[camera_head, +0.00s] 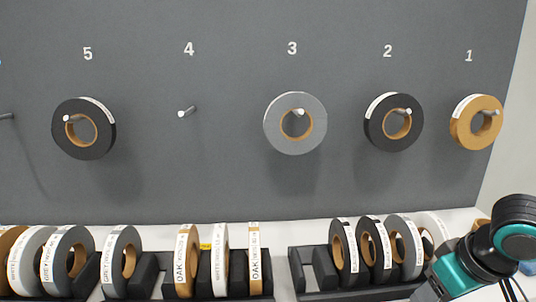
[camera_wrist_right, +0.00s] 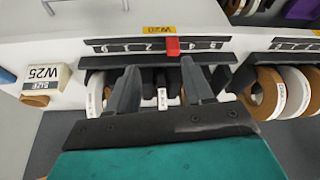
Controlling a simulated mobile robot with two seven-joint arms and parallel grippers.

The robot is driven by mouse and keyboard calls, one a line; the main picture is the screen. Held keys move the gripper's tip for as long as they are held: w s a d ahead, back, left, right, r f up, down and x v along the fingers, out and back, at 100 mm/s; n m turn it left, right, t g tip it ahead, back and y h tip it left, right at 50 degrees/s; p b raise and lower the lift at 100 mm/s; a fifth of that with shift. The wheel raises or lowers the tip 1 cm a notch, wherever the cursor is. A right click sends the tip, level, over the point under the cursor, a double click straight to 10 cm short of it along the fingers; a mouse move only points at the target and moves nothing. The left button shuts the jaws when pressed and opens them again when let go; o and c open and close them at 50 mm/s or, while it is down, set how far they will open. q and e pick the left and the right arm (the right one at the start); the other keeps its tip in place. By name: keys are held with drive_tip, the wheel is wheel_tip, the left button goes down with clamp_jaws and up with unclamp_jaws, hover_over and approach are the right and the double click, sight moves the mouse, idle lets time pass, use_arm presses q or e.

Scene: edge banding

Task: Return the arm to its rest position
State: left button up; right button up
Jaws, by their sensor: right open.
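My right arm (camera_head: 490,250) comes into the head view at the lower right, beside the right-hand rack; its fingers do not show there. In the right wrist view my right gripper (camera_wrist_right: 160,66) is open, with two dark fingers apart. I see nothing held between them. Behind the fingers are a rack with edge-band rolls and a scale strip (camera_wrist_right: 215,44) with a red marker (camera_wrist_right: 172,46). I cannot tell how far the fingers are from the rolls. My left gripper is in neither view.
On the grey board, rolls hang on pegs 5 (camera_head: 57,128), 3 (camera_head: 274,128), 2 (camera_head: 374,128) and 1 (camera_head: 461,128). Peg 4 (camera_head: 186,112) is bare. Below, black racks (camera_head: 305,262) hold several upright rolls. A W25 box (camera_wrist_right: 45,80) shows in the wrist view.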

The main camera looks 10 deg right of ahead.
drive_tip(key=s+a+f+n, duration=0.1)
drive_tip(key=s+a+f, duration=1.25)
drive_tip(key=f, duration=0.35)
drive_tip(key=w+a+f+t+y, duration=0.1)
drive_tip(key=w+a+f+t, duration=0.2)
drive_tip(key=w+f+t, duration=0.3)
wheel_tip(320, 180, down, 3)
drive_tip(key=shift+w+r+n+y, duration=0.15)
drive_tip(key=shift+w+n+y, duration=0.15)
drive_tip(key=shift+w, duration=0.9)
